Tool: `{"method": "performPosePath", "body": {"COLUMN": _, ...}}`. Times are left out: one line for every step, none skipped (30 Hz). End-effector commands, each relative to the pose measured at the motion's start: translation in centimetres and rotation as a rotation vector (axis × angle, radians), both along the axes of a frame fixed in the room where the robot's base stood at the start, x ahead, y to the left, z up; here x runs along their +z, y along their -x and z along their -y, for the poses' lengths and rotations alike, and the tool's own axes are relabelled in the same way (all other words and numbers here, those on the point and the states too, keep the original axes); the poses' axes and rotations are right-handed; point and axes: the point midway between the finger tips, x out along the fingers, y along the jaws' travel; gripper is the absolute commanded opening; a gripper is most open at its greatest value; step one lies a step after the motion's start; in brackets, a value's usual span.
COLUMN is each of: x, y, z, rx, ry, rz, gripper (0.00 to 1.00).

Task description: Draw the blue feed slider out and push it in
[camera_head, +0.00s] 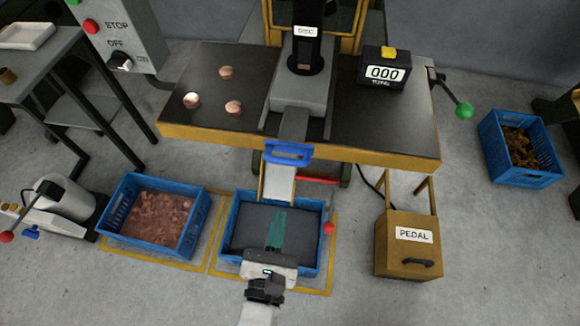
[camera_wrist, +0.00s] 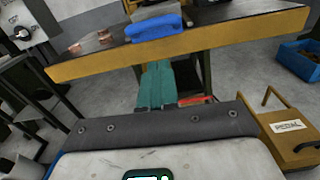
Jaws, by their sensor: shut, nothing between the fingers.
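The blue feed slider handle (camera_head: 288,153) sits at the front edge of the press table, in front of a grey plate leading back under the press head. In the wrist view the blue handle (camera_wrist: 154,27) is above and beyond my fingertips. My gripper (camera_head: 281,212) has teal fingers, shut together and empty. It is below and in front of the handle, over the blue crate in the head view, and apart from the handle. My shut fingers also show in the wrist view (camera_wrist: 157,70).
A pale chute (camera_head: 279,184) slopes down below the handle towards a blue crate (camera_head: 325,258). The pedal box (camera_head: 408,245) stands further right. Copper discs (camera_head: 233,107) lie on the table (camera_head: 385,135). Another blue crate (camera_head: 117,215) is left.

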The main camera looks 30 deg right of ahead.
Motion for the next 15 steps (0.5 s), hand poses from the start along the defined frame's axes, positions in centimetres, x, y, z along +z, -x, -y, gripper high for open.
{"method": "performPosePath", "body": {"x": -0.2, "y": 0.0, "z": 0.0, "rx": 0.000, "ry": 0.023, "rz": -0.013, "gripper": 0.00}}
{"method": "performPosePath", "body": {"x": -0.2, "y": 0.0, "z": 0.0, "rx": 0.001, "ry": 0.034, "rz": -0.018, "gripper": 0.00}}
{"method": "performPosePath", "body": {"x": -0.2, "y": -0.1, "z": 0.1, "rx": 0.000, "ry": 0.043, "rz": -0.023, "gripper": 0.00}}
{"method": "performPosePath", "body": {"x": -0.1, "y": -0.2, "z": 0.2, "rx": 0.000, "ry": 0.046, "rz": -0.025, "gripper": 0.00}}
{"method": "performPosePath", "body": {"x": -0.1, "y": -0.4, "z": 0.3, "rx": 0.000, "ry": 0.048, "rz": -0.025, "gripper": 0.00}}
{"method": "performPosePath", "body": {"x": -0.1, "y": -0.7, "z": 0.5, "rx": 0.000, "ry": 0.048, "rz": -0.025, "gripper": 0.00}}
{"method": "performPosePath", "body": {"x": -0.1, "y": -1.0, "z": 0.7, "rx": -0.001, "ry": 0.046, "rz": -0.025, "gripper": 0.00}}
{"method": "performPosePath", "body": {"x": -0.1, "y": -1.3, "z": 1.0, "rx": -0.002, "ry": 0.045, "rz": -0.024, "gripper": 0.00}}
{"method": "performPosePath", "body": {"x": -0.1, "y": -1.8, "z": 1.4, "rx": -0.002, "ry": 0.045, "rz": -0.024, "gripper": 0.00}}
{"method": "performPosePath", "body": {"x": -0.1, "y": -2.3, "z": 1.7, "rx": -0.003, "ry": 0.045, "rz": -0.023, "gripper": 0.00}}
{"method": "performPosePath", "body": {"x": -0.1, "y": -2.7, "z": 2.0, "rx": -0.003, "ry": 0.045, "rz": -0.023, "gripper": 0.00}}
{"method": "performPosePath", "body": {"x": -0.1, "y": -3.4, "z": 2.5, "rx": -0.003, "ry": 0.044, "rz": -0.023, "gripper": 0.00}}
{"method": "performPosePath", "body": {"x": -0.1, "y": -3.9, "z": 2.8, "rx": -0.002, "ry": 0.044, "rz": -0.022, "gripper": 0.00}}
{"method": "performPosePath", "body": {"x": -0.1, "y": -4.3, "z": 3.2, "rx": -0.003, "ry": 0.045, "rz": -0.022, "gripper": 0.00}}
{"method": "performPosePath", "body": {"x": -0.1, "y": -5.0, "z": 3.7, "rx": -0.003, "ry": 0.045, "rz": -0.023, "gripper": 0.00}}
